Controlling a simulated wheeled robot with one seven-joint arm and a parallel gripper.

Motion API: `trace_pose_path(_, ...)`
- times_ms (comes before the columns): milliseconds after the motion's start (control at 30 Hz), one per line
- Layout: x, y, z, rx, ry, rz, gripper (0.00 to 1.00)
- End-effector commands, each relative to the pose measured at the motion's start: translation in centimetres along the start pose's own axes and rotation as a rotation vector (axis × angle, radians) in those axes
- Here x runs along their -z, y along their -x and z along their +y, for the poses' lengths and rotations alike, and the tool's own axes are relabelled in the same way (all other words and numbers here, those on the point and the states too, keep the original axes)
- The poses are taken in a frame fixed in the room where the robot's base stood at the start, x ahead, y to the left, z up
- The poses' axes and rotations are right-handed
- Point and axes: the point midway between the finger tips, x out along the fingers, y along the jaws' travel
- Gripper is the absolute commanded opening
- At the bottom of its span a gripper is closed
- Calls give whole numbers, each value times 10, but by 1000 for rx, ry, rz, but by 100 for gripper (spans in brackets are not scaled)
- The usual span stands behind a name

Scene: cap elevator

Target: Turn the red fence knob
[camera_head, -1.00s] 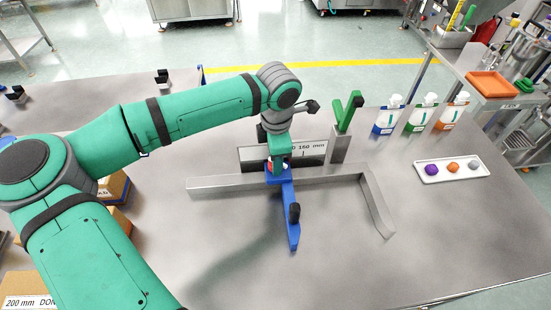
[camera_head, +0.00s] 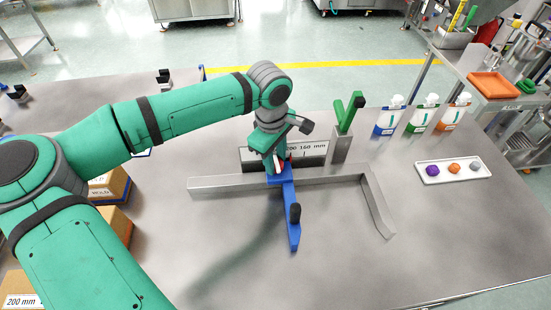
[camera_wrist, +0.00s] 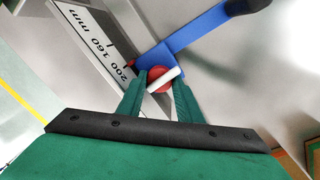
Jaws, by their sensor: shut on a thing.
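The red fence knob (camera_wrist: 159,80) shows in the wrist view between the two green fingers of my gripper (camera_wrist: 160,92). A white bar crosses its top. My gripper is shut on it. In the head view my gripper (camera_head: 277,165) points down at the fence rail, and only a sliver of the red knob shows there. The knob sits on a blue fence arm (camera_head: 292,222) that reaches toward the front and carries a black handle. A scale plate (camera_head: 312,149) marked 200 and 160 mm stands behind the knob.
A grey metal rail (camera_head: 225,185) runs beneath the blue arm and bends forward at right. A green lever (camera_head: 346,115) stands on a post behind it. Several pouches (camera_head: 424,117) and a white tray (camera_head: 426,176) with coloured balls are at right. Boxes (camera_head: 105,190) are at left.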

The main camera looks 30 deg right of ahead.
Motion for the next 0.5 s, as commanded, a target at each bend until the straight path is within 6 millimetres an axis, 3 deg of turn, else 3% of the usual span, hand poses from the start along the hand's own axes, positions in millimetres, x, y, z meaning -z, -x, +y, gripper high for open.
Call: trace_pose_path(500, 1, 1, 1, -2, -72, -5, 10)
